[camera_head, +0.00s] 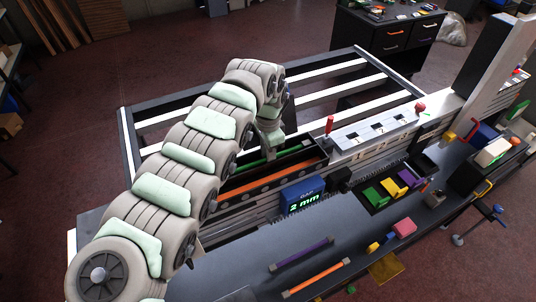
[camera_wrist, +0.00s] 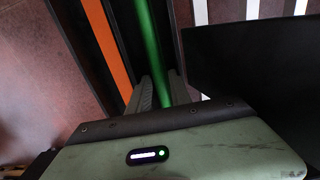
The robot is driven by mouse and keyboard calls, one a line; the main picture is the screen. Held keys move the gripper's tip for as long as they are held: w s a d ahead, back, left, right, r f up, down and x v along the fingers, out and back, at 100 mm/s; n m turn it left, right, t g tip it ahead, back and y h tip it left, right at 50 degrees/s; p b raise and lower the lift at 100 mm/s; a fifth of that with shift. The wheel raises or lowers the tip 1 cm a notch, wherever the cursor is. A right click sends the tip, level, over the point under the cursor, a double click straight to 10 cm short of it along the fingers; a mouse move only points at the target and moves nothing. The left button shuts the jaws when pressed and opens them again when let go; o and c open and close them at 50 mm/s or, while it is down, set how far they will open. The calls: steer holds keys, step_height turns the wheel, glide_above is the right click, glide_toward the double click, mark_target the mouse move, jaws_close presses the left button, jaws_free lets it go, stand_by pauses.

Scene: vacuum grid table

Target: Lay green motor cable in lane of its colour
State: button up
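My gripper (camera_head: 270,143) points down over the far side of the black lane tray, at the end of my arm. In the wrist view, a long green strip (camera_wrist: 152,40) with a bright streak runs between my two fingers (camera_wrist: 160,92), which are close on either side of it. I cannot tell whether they grip it. In the head view, green (camera_head: 292,147) shows in the far lane, beside an orange lane (camera_head: 262,181). I cannot separate the green motor cable from the green lane. No green cable lies on the front table.
A purple cable (camera_head: 302,254) and an orange cable (camera_head: 316,278) lie on the front table. A blue display box reading 2 mm (camera_head: 302,196) stands in front of the tray. Coloured bins (camera_head: 391,187) and a grey block with a red knob (camera_head: 375,130) are to the right.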

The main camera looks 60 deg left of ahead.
steer(key=shift+r, duration=0.6)
step_height(320, 180, up, 11)
steer(key=b, duration=0.3)
steer(key=shift+r, duration=0.1)
